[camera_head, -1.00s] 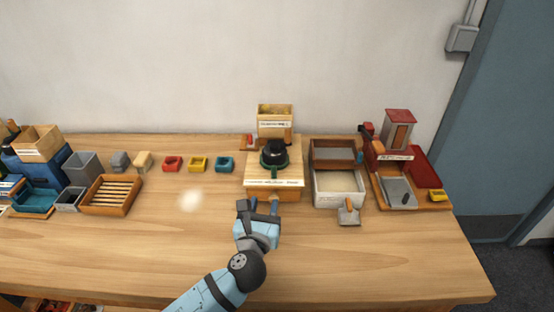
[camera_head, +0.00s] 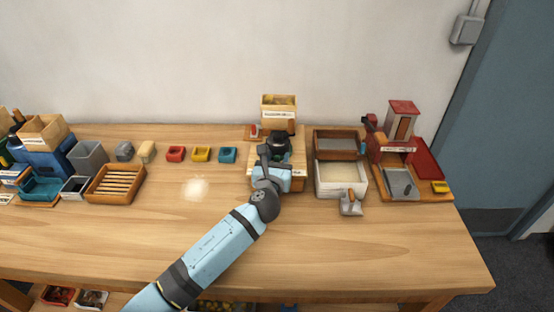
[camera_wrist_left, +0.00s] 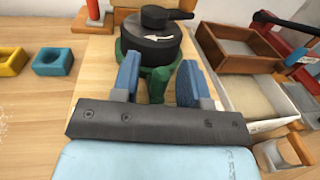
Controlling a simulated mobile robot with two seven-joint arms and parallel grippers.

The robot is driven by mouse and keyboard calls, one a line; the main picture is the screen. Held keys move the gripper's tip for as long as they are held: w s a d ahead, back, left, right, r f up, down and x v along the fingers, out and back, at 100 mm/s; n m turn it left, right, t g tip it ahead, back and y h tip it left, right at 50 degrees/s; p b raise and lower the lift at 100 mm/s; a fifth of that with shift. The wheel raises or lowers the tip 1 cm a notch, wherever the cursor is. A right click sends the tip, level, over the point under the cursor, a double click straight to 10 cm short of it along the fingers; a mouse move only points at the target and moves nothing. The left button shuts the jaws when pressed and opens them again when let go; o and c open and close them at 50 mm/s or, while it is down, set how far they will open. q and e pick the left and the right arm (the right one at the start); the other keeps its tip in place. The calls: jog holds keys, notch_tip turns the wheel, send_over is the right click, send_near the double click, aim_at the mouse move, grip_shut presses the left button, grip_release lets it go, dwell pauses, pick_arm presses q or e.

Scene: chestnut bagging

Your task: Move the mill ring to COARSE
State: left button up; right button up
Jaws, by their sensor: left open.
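The mill stands on a wooden board (camera_head: 254,180), with a black round top (camera_head: 280,143) that also shows in the left wrist view (camera_wrist_left: 152,44) with a white arrow on it. A green ring (camera_wrist_left: 183,57) sits around the mill's base, with a green tab (camera_wrist_left: 157,84) sticking out toward me. My left gripper (camera_head: 276,158) is open at the front of the mill. In the left wrist view, its two blue fingers (camera_wrist_left: 157,80) stand on either side of the green tab, with gaps visible. The ring's scale marks are not readable. My right gripper is not in view.
A wooden box (camera_head: 279,107) stands behind the mill. Right of it are a brown tray (camera_head: 338,154), a white-rimmed tray (camera_head: 341,193) and a red machine (camera_head: 403,120). Red, yellow and teal cups (camera_head: 228,155) stand left.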

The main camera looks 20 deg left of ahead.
pick_arm(q)
grip_shut()
jog(key=shift+s+a+r+m+h+p, duration=0.1)
jog(key=shift+a+r+m+h+p, duration=0.15)
jog(key=shift+h+p, duration=0.3)
jog(key=shift+a+r+m+h+p, duration=0.15)
jog(key=shift+m+h+p, duration=0.2)
jog(key=shift+p, duration=0.25)
jog(key=shift+a+f+m+h+p, duration=0.15)
jog(key=shift+a+m+h+p, duration=0.1)
jog(key=shift+m+h+p, duration=0.2)
jog(key=shift+a+f+m+h, duration=0.15)
jog(key=shift+a+m+h, duration=0.25)
jog(key=shift+h, duration=0.45)
jog(key=shift+d+f, duration=0.1)
grip_release()
